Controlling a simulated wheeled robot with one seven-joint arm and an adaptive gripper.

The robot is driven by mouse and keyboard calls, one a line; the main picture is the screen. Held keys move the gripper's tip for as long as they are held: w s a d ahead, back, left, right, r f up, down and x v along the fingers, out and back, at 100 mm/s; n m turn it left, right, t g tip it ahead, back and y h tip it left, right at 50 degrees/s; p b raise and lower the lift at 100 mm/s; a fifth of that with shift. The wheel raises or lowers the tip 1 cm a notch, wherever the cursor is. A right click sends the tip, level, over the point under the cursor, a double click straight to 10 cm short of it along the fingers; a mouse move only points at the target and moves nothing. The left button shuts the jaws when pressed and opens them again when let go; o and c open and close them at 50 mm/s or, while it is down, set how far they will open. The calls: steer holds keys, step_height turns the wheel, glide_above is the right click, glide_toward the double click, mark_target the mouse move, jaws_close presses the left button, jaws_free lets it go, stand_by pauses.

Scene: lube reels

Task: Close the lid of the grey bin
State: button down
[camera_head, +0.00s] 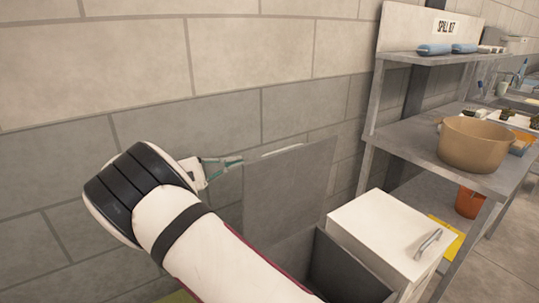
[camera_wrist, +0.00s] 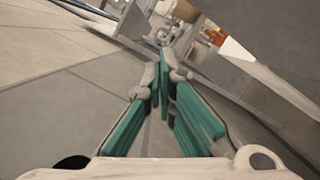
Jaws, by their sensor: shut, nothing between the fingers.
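The grey bin (camera_head: 345,272) stands low at the bottom of the head view, and my arm hides part of it. Its lid (camera_head: 290,185) is a flat grey panel standing upright in front of the block wall, so the bin is open. My gripper (camera_head: 240,162) is at the upper left edge of the lid, with its teal fingers pointing right. I cannot tell whether they touch it. The fingers are shut with nothing between them; their tips (camera_wrist: 164,58) come together in the wrist view. A large grey surface (camera_wrist: 265,35), apparently the lid, fills the upper right there.
A white box (camera_head: 385,232) with a metal handle stands right of the bin. A grey shelf (camera_head: 405,132) behind it holds a tan pot (camera_head: 475,143) and blue rolls (camera_head: 450,49). An orange bucket (camera_head: 469,202) sits low. The block wall (camera_head: 150,60) is close behind my gripper.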

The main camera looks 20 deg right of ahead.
steer(key=s+d+r+p, duration=0.1)
steer(key=s+d+r, duration=0.1)
steer(key=d, duration=0.7)
steer(key=shift+s+r, duration=0.35)
steer(key=shift+r, duration=0.15)
